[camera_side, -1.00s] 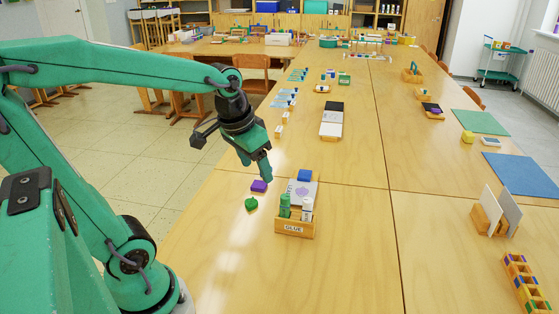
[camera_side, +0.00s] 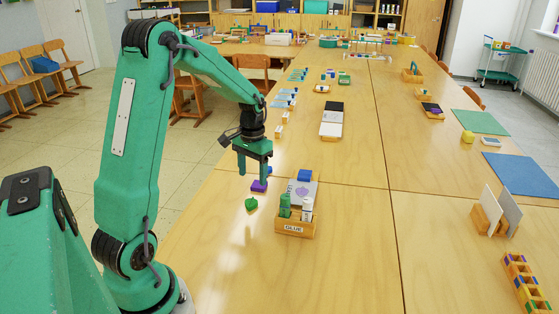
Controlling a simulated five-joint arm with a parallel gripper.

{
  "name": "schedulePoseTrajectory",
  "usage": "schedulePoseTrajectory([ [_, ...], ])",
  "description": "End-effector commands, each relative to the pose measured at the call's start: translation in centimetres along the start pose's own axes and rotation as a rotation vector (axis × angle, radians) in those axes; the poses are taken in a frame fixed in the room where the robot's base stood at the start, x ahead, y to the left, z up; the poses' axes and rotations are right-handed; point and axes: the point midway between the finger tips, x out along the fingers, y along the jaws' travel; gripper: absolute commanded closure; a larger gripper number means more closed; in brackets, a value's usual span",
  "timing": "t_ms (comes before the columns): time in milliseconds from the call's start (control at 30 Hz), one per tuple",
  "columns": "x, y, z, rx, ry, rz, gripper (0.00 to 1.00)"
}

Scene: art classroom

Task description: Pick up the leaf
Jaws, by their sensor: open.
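A small green leaf (camera_side: 251,204) lies flat on the wooden table, left of the glue box. My gripper (camera_side: 253,171) points down with its fingers apart and holds nothing. It is above and beyond the leaf in the side view, over a purple block (camera_side: 259,186). One finger partly overlaps the purple block in the picture; I cannot tell whether they touch.
A wooden glue box (camera_side: 296,229) with bottles stands just right of the leaf. The table (camera_side: 235,275) in front of the leaf is clear.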

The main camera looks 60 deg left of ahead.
Motion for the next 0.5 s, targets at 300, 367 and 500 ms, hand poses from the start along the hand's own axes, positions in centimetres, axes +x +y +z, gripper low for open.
schedulePoseTrajectory([
  [300, 2.2, -1.8, -0.7, -0.023, -0.04, 0.012, 0.38],
  [367, 2.3, -1.8, -0.7, -0.023, -0.04, 0.012, 0.38],
  [500, 2.6, -1.8, -0.7, -0.023, -0.04, 0.012, 0.38],
])
